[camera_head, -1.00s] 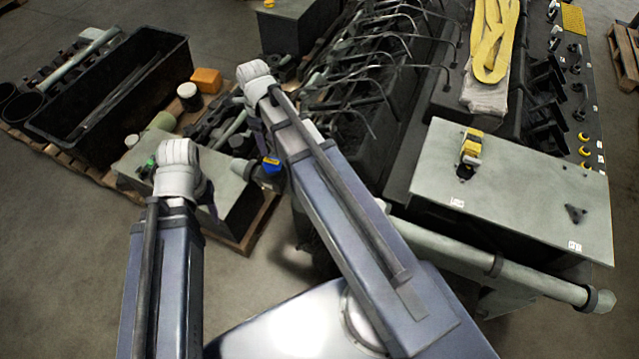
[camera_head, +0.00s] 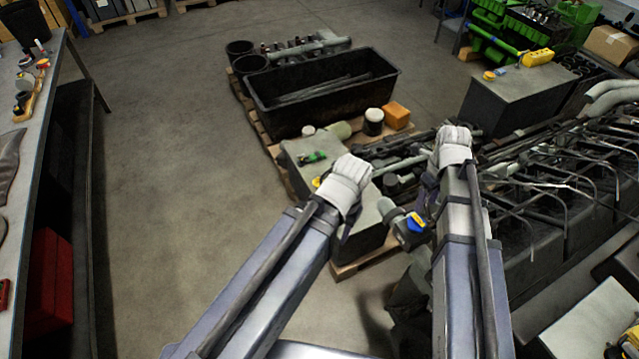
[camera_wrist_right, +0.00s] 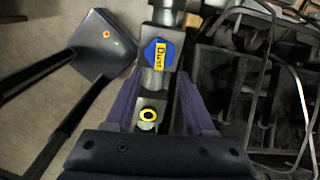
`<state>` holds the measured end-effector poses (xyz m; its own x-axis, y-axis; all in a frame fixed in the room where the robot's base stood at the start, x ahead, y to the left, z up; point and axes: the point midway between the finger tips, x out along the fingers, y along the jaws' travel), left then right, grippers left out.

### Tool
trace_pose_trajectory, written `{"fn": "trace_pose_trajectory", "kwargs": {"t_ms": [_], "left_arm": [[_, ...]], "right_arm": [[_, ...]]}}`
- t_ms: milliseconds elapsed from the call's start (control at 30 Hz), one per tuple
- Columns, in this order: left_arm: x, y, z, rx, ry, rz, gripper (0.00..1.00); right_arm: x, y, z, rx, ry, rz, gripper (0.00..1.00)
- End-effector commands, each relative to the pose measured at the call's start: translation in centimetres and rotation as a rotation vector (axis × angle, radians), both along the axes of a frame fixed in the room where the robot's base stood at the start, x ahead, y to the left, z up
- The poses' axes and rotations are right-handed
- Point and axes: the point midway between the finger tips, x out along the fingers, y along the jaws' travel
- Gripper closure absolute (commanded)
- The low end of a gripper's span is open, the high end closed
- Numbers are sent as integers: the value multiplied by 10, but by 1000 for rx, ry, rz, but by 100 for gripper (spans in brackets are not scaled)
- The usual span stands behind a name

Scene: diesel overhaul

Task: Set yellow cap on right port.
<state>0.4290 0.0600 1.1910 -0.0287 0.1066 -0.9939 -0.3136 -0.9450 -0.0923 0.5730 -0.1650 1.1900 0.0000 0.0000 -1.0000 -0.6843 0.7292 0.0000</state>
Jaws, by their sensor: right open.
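My right gripper (camera_wrist_right: 159,76) is open, its two purple fingers spread in the right wrist view. Between and beyond the fingertips is a blue cap (camera_wrist_right: 158,54) with a yellow "Dust" label. In the head view the blue cap (camera_head: 415,223) sits at a grey fitting beside my right arm. A small yellow item (camera_head: 317,182) shows on the grey box, partly behind my left wrist. My left gripper's fingers are hidden.
The grey box (camera_head: 300,150) carries a green fitting (camera_head: 313,156). A black bin (camera_head: 290,117) stands behind. The engine with curved pipes (camera_head: 560,190) is at the right, a workbench (camera_head: 50,90) at the left. Floor between bench and pallet is clear.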

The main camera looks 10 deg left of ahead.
Motion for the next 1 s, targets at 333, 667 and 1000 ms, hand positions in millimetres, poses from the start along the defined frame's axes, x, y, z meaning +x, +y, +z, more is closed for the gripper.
{"fn": "trace_pose_trajectory", "kwargs": {"t_ms": [333,667,1000], "left_arm": [[0,0,0,0,0,0,50],[0,0,-55,1,-1,-3,50],[1,0,-133,1,-2,-9,50]], "right_arm": [[0,0,0,0,0,2,45],[-33,32,-55,-17,17,580,45],[-93,77,-133,-30,75,1694,45]]}}
